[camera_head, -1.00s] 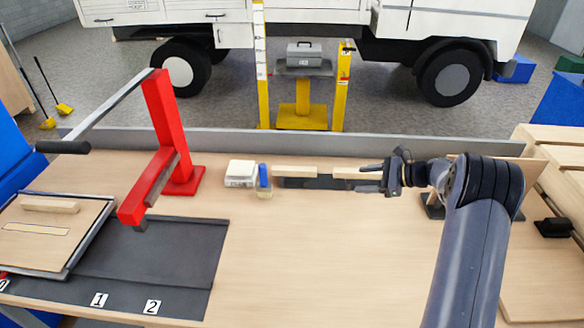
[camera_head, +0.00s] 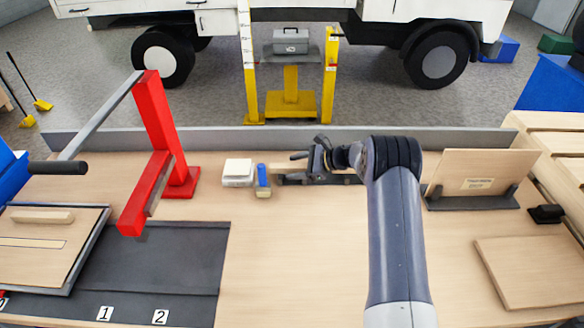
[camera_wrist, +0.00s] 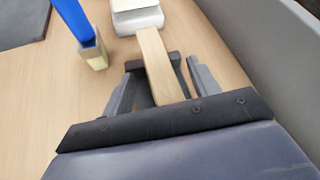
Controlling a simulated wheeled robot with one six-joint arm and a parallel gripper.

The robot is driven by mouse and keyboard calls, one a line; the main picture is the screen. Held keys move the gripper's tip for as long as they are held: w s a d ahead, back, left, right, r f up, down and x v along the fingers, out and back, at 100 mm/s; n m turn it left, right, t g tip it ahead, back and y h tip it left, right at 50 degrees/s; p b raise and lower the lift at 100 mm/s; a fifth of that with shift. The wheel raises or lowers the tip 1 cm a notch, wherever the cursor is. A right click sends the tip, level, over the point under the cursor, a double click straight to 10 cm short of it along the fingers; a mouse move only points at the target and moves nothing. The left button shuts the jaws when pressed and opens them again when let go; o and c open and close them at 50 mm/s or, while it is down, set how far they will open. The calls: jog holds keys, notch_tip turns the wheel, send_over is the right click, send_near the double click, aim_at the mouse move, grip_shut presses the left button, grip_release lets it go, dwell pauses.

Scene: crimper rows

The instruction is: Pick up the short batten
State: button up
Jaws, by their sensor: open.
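A pale wooden batten (camera_head: 279,168) lies along the back of the bench in a dark holder. It runs lengthwise between the fingers of my gripper in the wrist view (camera_wrist: 158,62). My gripper (camera_head: 288,173) is open around it, with a gap on each side of the wood in the wrist view (camera_wrist: 162,80). My wrist hides the batten's near end and most of the holder. A second batten, seen earlier to its right, is hidden behind my arm. Another batten (camera_head: 42,217) lies on a board at the far left.
A blue-handled brush (camera_head: 263,179) and a white box (camera_head: 238,171) stand just left of the batten. A red press (camera_head: 160,150) with a long lever rises further left. A grey rail (camera_head: 300,140) runs behind. The bench middle is clear; a panel stands in a rack (camera_head: 474,202) at right.

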jog(key=shift+c, duration=0.6)
jog(key=c, duration=1.1)
